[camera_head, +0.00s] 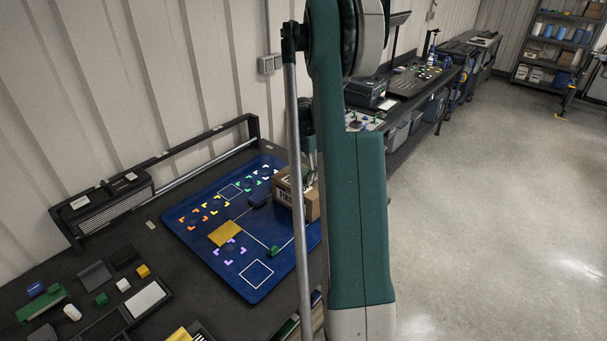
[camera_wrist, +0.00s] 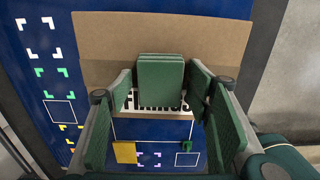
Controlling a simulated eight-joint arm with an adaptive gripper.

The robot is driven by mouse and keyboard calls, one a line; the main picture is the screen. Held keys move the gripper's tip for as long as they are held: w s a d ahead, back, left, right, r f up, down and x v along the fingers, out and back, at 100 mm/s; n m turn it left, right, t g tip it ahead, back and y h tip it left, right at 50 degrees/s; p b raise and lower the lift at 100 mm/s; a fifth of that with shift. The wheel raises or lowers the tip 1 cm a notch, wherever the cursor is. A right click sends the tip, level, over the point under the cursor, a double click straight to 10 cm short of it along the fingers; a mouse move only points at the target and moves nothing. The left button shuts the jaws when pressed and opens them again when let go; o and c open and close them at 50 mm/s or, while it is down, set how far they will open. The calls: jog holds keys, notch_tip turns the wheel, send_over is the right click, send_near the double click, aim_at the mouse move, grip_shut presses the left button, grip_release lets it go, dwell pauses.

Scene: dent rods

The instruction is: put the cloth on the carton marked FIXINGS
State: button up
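The carton (camera_head: 312,207) stands on the blue mat, with part of its FIXINGS lettering visible. In the wrist view the carton (camera_wrist: 90,75) fills the upper middle. A flat, folded-looking green piece, which looks like the cloth (camera_wrist: 161,75), lies over the carton's top and covers part of the lettering. My gripper (camera_wrist: 160,95) is over the carton with its green-padded fingers apart, one on each side of this piece. Narrow gaps show beside it. I cannot tell whether it rests fully on the carton. In the head view my arm hides much of the gripper.
A yellow square piece (camera_head: 224,234) lies flat on the blue mat (camera_head: 190,245), left of the carton. Trays and loose blocks fill the table's near left. A rail (camera_head: 205,170) runs along the back. My arm blocks the middle of the head view.

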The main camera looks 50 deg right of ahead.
aim_at(302, 173)
jog(key=shift+r, duration=0.1)
dwell(0.3)
notch_tip(302, 173, up, 12)
dwell(0.7)
jog(key=shift+a+r, duration=0.1)
dwell(0.7)
jog(key=s+a+r+m+t, duration=0.1)
jog(key=a+r+m, duration=0.3)
jog(key=a, duration=0.7)
jog(key=a+r+m+t+h, duration=0.1)
jog(key=a+r, duration=0.4)
jog(key=a, duration=0.6)
jog(key=s+a+r+m+t, duration=0.1)
jog(key=a+r+m, duration=0.3)
jog(key=a, duration=0.7)
jog(key=s+a+f+m+t, duration=0.1)
jog(key=s+a+m, duration=0.3)
jog(key=s+a, duration=0.5)
jog(key=s+a+f+m+t+y, duration=0.1)
jog(key=s+a+m, duration=0.4)
jog(key=s+a, duration=0.5)
jog(key=shift+a+f+t, duration=0.5)
jog(key=shift+a+t, duration=0.6)
jog(key=shift+a, duration=2.75)
